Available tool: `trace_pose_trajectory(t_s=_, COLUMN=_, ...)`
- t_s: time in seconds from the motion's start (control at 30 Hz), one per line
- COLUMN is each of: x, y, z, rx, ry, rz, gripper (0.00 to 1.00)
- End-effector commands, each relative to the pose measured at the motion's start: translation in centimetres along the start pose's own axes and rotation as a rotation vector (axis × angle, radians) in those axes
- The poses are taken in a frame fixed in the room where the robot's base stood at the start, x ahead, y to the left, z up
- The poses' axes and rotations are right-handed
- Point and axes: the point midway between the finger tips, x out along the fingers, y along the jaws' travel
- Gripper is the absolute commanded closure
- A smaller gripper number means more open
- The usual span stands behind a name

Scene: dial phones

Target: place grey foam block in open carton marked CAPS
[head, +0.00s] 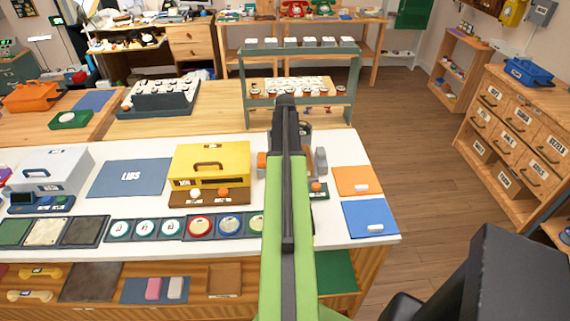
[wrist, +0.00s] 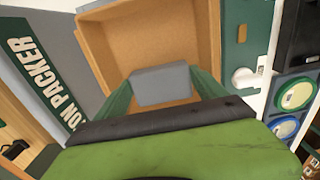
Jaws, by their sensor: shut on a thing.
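The grey foam block (wrist: 162,86) shows in the wrist view between the green fingers of my gripper (wrist: 162,92), which is shut on it. The block overlaps the near side of an open tan carton (wrist: 188,22). I see the carton's bare inner floor and walls. I cannot tell whether the block is above the rim or inside it. No CAPS marking is readable in this view. In the head view my raised arm covers the middle of the bench, and my fingers and the held block cannot be made out there.
In the wrist view a green sign ending in "ON PACKER" (wrist: 40,85) lies left of the carton, and round-lidded tins (wrist: 295,95) are at right. In the head view a yellow box (head: 210,163) stands left of my arm, and orange (head: 357,181) and blue (head: 369,218) mats lie right.

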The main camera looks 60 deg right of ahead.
Motion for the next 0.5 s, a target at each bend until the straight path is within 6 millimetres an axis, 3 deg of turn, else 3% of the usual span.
trace_pose_trajectory(t_s=0.27, x=0.26, y=-0.01, z=-0.03, rx=-0.001, ry=0.0, rz=0.0, gripper=0.57)
trace_pose_trajectory(t_s=0.3, x=0.06, y=-0.01, z=-0.04, rx=-0.001, ry=0.0, rz=0.0, gripper=0.14)
trace_pose_trajectory(t_s=0.33, x=0.04, y=-0.01, z=-0.04, rx=-0.001, ry=0.0, rz=0.0, gripper=0.1)
trace_pose_trajectory(t_s=0.5, x=0.03, y=-0.01, z=-0.07, rx=-0.001, ry=0.0, rz=0.0, gripper=0.1)
